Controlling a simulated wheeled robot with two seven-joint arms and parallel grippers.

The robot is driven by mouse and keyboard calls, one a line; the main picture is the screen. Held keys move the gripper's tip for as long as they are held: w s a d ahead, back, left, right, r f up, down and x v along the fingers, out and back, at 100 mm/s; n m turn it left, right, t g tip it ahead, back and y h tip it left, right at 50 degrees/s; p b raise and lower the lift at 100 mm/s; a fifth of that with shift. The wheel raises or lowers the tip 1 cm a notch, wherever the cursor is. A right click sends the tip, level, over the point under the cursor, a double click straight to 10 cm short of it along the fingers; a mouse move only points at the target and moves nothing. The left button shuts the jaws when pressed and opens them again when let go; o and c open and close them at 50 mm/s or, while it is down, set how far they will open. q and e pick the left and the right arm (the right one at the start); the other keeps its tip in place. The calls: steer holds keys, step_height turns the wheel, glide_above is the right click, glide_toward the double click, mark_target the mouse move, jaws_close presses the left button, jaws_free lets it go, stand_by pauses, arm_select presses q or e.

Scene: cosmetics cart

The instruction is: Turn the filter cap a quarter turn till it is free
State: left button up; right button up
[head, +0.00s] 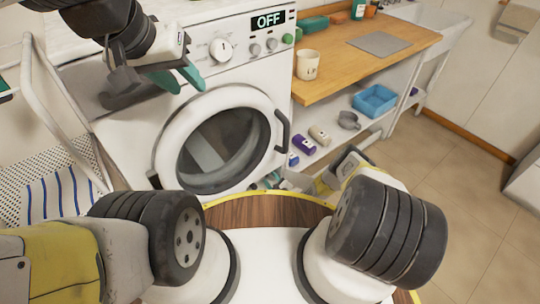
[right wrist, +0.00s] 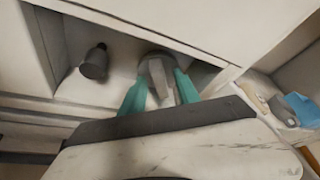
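The filter cap (right wrist: 158,72) is a grey round piece with a raised grip bar, in a recess low on the white washing machine (head: 135,150). My right gripper (right wrist: 161,86) has its teal fingers on either side of the cap's bar. I cannot tell whether both fingers press on it. In the head view my right gripper (head: 266,181) is low at the machine's front, mostly hidden by my own arm and body. My left gripper (head: 180,78) is open and empty, high in front of the machine's top left, far from the cap.
A dark round knob-like piece (right wrist: 95,62) sits left of the cap inside the recess. The machine's round door (head: 222,138) is closed and the display (head: 268,19) reads OFF. A wooden counter (head: 350,65) with a cup (head: 308,65) stands right, with a blue basin (head: 374,100) below.

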jaws_close()
steer(key=shift+s+a+f+n, duration=0.1)
steer(key=shift+s+a+n, duration=0.05)
steer(key=shift+n, duration=0.15)
steer(key=shift+t, duration=0.3)
jaws_free()
